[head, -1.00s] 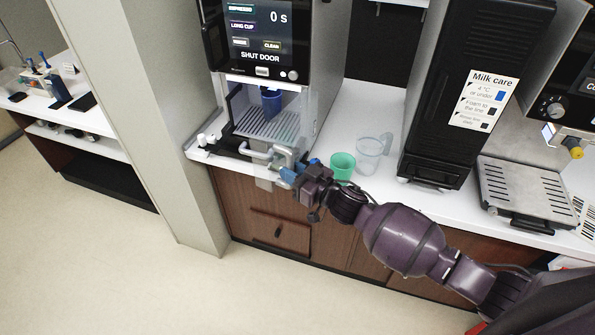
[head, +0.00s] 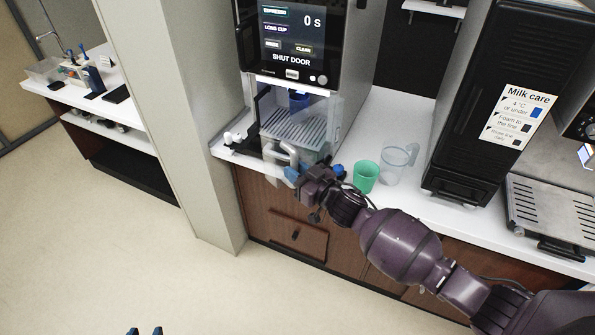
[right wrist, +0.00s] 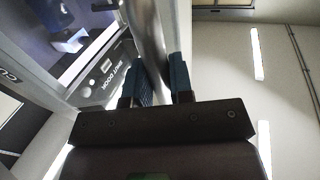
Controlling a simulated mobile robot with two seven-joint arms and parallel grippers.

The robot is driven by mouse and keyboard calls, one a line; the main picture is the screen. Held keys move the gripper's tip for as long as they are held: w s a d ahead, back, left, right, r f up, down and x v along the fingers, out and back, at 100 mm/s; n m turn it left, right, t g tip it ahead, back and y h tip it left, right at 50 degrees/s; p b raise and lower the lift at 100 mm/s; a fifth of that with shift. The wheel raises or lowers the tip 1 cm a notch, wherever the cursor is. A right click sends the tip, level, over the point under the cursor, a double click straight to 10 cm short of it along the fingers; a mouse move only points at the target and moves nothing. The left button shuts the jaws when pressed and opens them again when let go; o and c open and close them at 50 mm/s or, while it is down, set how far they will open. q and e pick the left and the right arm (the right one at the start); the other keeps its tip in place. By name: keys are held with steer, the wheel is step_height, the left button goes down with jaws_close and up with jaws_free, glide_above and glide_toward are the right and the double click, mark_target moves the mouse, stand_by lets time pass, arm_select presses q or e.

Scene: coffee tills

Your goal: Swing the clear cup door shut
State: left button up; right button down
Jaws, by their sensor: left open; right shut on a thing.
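The coffee machine's cup bay has a clear door (head: 312,152), hard to make out, with a grey bar handle (head: 284,150) at its front. The door looks open, though the exact angle is hard to tell. My right gripper (head: 295,175) is shut on the handle; in the right wrist view the metal handle bar (right wrist: 146,35) passes between its blue fingers (right wrist: 163,82). The screen (head: 292,30) reads "SHUT DOOR". My left gripper (head: 145,331) shows only its blue fingertips at the bottom edge, apart and empty.
A green cup (head: 366,177) and a clear jug (head: 397,165) stand on the white counter, close to my right wrist. A black milk unit (head: 470,120) stands further right. A grey pillar (head: 190,120) is left of the machine. Floor in front is clear.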

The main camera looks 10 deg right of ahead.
steer(key=shift+w+a+b, duration=0.35)
steer(key=shift+w+a, duration=0.6)
steer(key=shift+a, duration=0.25)
steer(key=shift+w+a+b, duration=0.35)
steer(key=shift+w+a, duration=0.6)
steer(key=shift+a, duration=0.25)
steer(key=c, duration=0.9)
jaws_free()
steer(key=shift+d, duration=0.1)
steer(key=shift+s+d, duration=0.15)
steer(key=shift+s, duration=0.05)
glide_toward(278, 165)
steer(key=shift+w, duration=0.1)
